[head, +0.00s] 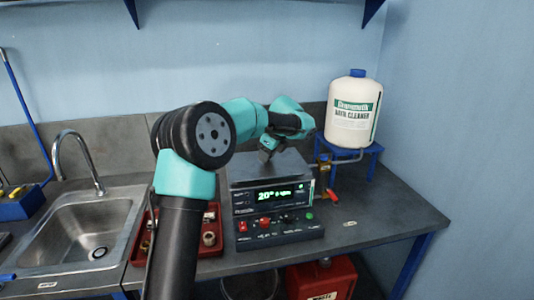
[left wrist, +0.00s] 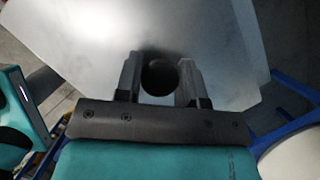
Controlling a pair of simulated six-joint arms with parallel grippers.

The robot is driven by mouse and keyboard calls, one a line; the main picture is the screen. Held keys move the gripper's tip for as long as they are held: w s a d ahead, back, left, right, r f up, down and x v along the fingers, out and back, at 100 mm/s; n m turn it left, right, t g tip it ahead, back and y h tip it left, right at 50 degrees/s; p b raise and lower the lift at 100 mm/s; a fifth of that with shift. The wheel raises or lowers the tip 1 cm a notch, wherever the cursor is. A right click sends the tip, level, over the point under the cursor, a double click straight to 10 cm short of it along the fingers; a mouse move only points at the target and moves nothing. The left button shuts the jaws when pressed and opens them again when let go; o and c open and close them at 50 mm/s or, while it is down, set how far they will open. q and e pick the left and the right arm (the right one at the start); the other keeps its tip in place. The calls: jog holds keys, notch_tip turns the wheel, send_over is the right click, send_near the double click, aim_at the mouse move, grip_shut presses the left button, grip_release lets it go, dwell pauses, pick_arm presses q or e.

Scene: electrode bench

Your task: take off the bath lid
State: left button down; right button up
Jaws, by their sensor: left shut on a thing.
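The bath (head: 262,197) is a dark box with a green lit display, standing on the bench. Its flat grey metal lid (head: 287,166) is at the top of the box; I cannot tell whether it rests there or is slightly raised. My left gripper (head: 267,153) points down at the lid's middle. In the left wrist view the lid (left wrist: 205,35) fills the upper middle, and my left gripper (left wrist: 160,80) is shut on its round black knob (left wrist: 160,77), one finger on each side. My right gripper is not in view.
A white cleaner bottle (head: 354,112) stands on a blue stand (head: 367,154) behind right, with a pipe and tap (head: 326,162) beside the bath. A red tray (head: 209,240) of small parts and a sink (head: 85,235) lie left. The bench (head: 388,212) right of the bath is mostly clear.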

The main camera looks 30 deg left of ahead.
pick_arm(q)
jog(key=s+d+r, duration=0.1)
jog(key=s+d, duration=0.5)
jog(key=s, duration=0.5)
jog(key=shift+d+r, duration=0.15)
jog(key=shift+d, duration=0.2)
jog(key=shift+w, duration=0.1)
jog(key=shift+r, duration=1.75)
jog(key=shift+w, duration=0.1)
